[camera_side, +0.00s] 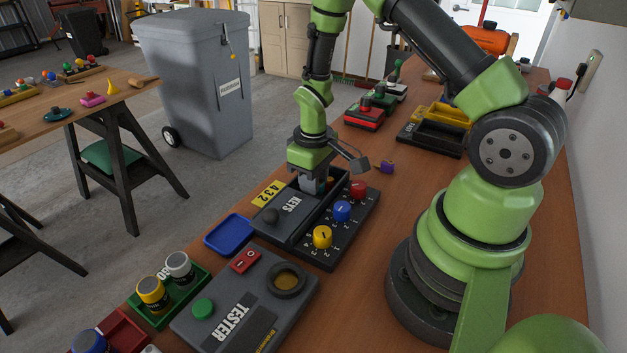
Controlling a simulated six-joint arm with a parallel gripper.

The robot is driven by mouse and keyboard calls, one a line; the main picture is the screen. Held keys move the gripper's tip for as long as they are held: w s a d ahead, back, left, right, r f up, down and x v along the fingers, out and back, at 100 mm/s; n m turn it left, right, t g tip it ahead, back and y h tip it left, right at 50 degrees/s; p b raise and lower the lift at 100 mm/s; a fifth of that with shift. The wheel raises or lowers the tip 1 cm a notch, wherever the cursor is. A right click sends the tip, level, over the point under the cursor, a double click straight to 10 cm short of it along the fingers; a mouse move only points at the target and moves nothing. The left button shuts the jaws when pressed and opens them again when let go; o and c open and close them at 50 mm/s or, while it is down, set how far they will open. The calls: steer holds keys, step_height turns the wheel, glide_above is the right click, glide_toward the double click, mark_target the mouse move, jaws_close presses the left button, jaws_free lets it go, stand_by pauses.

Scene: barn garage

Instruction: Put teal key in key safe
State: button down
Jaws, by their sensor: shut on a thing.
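The key safe (290,240) is a dark grey box on the bench. It has a "KEYS" panel with a round dark knob, a yellow "432" tag, and red, blue and yellow dials on its right side. My gripper (312,187) points down at the far part of the safe, close over or inside its dark recess. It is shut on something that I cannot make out. A small orange patch shows beside the fingers. I cannot pick out the teal key; the fingers and the safe's walls hide that spot.
A blue tray (229,234) lies left of the safe, and the grey tester (245,312) stands in front. A small purple object (387,167) lies beyond the dials. A black and yellow bin (437,137) stands behind. Bare bench lies right of the safe.

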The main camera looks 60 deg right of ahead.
steer(key=shift+f, duration=0.2)
steer(key=shift+f, duration=0.15)
steer(key=shift+f, duration=0.35)
steer(key=shift+f, duration=0.1)
steer(key=c, duration=1.3)
jaws_free()
steer(key=shift+o, duration=0.2)
